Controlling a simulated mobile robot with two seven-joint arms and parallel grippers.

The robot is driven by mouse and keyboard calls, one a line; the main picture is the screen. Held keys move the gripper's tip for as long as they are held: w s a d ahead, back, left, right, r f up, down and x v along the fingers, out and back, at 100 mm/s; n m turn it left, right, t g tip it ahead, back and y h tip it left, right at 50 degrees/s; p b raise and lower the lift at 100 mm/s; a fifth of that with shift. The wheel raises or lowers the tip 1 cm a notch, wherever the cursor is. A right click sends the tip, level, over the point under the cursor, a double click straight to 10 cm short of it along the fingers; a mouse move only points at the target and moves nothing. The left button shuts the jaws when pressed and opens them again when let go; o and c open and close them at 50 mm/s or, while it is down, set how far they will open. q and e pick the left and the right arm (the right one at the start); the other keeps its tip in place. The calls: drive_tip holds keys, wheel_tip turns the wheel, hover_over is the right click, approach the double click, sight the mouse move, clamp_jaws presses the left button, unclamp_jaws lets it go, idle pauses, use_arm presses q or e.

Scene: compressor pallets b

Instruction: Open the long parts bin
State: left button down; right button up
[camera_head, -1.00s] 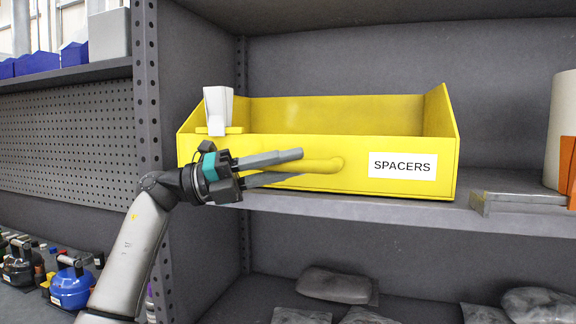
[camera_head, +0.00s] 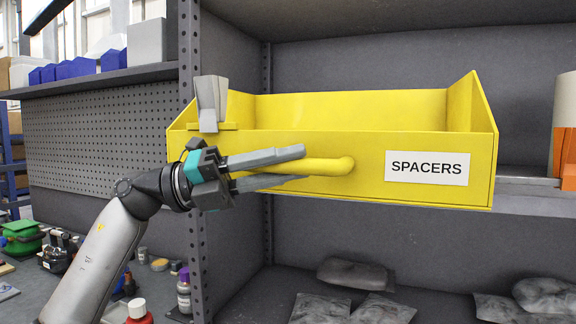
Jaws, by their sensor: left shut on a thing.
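The long parts bin (camera_head: 330,145) is a yellow open-topped box with a white SPACERS label on its front. It stands out past the front edge of the grey shelf. A yellow handle (camera_head: 335,166) runs along its front wall. My left gripper (camera_head: 300,165) is shut on this handle, one finger above it and one below. A whitish-grey upright piece (camera_head: 211,102) stands at the bin's left front corner. The bin's inside floor is hidden behind the front wall. My right gripper is not in view.
The shelf (camera_head: 540,196) carries a white cylinder and an orange item (camera_head: 568,160) at the right. Grey bags (camera_head: 355,272) lie on the lower shelf. A perforated post (camera_head: 190,150) stands just left of the bin. Bottles and tools lie at lower left.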

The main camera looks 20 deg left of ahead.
use_arm(q)
drive_tip(key=c, duration=0.7)
unclamp_jaws()
drive_tip(key=b+v, duration=0.3)
drive_tip(key=v, duration=1.2)
drive_tip(key=shift+a, duration=0.15)
